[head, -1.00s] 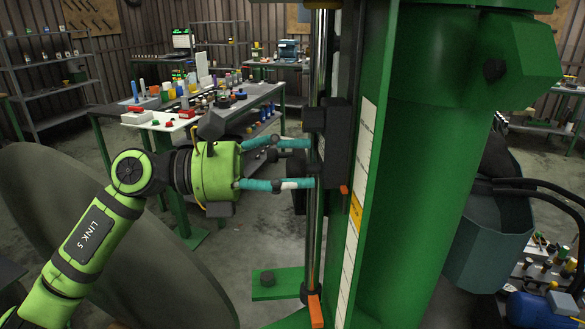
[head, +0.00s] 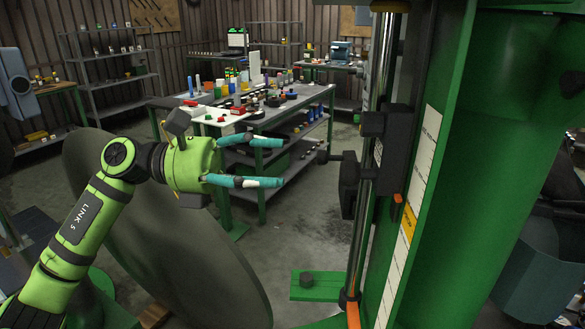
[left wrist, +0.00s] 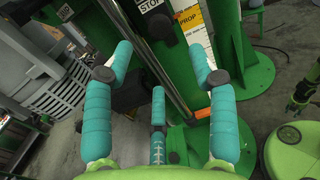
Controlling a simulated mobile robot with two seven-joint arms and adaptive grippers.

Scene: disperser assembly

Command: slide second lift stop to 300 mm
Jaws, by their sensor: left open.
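My left gripper (head: 282,162) is open and empty, left of the knob with a clear gap. In the left wrist view, its teal fingers (left wrist: 160,60) are spread before the black knob (left wrist: 165,29).
The green machine column (head: 490,150) fills the right side. A green foot plate (head: 316,286) juts out low by the rod. A large grey disc (head: 165,230) stands behind my left arm. A workbench (head: 300,98) with bottles and parts stands behind. Floor between is clear.

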